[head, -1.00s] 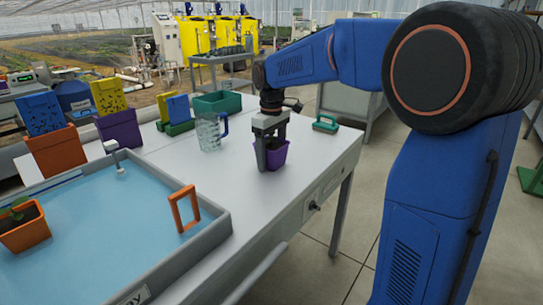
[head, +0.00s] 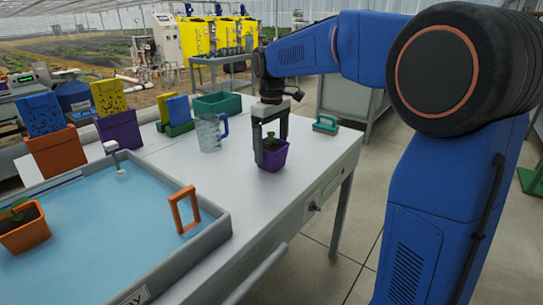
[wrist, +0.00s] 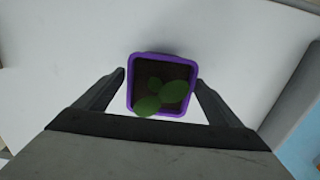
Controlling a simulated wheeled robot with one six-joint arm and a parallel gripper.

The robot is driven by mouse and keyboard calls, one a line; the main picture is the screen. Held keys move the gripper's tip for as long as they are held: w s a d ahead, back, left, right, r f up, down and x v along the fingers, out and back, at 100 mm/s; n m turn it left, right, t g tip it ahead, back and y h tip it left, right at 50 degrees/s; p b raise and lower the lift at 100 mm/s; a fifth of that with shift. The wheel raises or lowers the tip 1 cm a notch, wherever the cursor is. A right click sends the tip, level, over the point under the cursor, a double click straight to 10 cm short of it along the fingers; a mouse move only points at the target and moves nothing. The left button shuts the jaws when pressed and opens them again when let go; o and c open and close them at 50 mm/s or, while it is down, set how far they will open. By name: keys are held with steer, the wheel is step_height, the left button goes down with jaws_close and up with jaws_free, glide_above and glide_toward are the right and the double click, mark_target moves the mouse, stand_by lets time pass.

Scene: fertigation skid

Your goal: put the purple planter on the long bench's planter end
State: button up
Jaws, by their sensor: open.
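The purple planter (head: 272,157) stands upright on the right end of the long white bench (head: 240,185), near its front edge. It holds dark soil and a small green seedling. My gripper (head: 271,150) is above it, pointing down, with its fingers open on either side of the planter's upper part.
A blue tray with grey walls (head: 215,228) holds an orange planter (head: 24,233) and an orange frame (head: 184,208).

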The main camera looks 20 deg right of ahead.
mark_target(271, 148)
step_height(271, 148, up, 8)
steer(key=shift+s+r, duration=0.1)
steer(key=shift+r, duration=0.2)
steer(key=s+d+f+m+t, duration=0.1)
steer(key=s+d+f+m, duration=0.1)
steer(key=s+f, duration=0.4)
steer(key=s+d+f+m+t, duration=0.2)
steer(key=s+f, duration=0.4)
steer(key=s, duration=1)
steer(key=s+d+f+m+t, duration=0.1)
steer(key=s+d+f+m, duration=0.2)
steer(key=s+f, duration=0.3)
steer(key=s, duration=0.5)
steer(key=shift+s+t, duration=0.2)
steer(key=shift+t, duration=0.2)
steer(key=shift+r, duration=0.1)
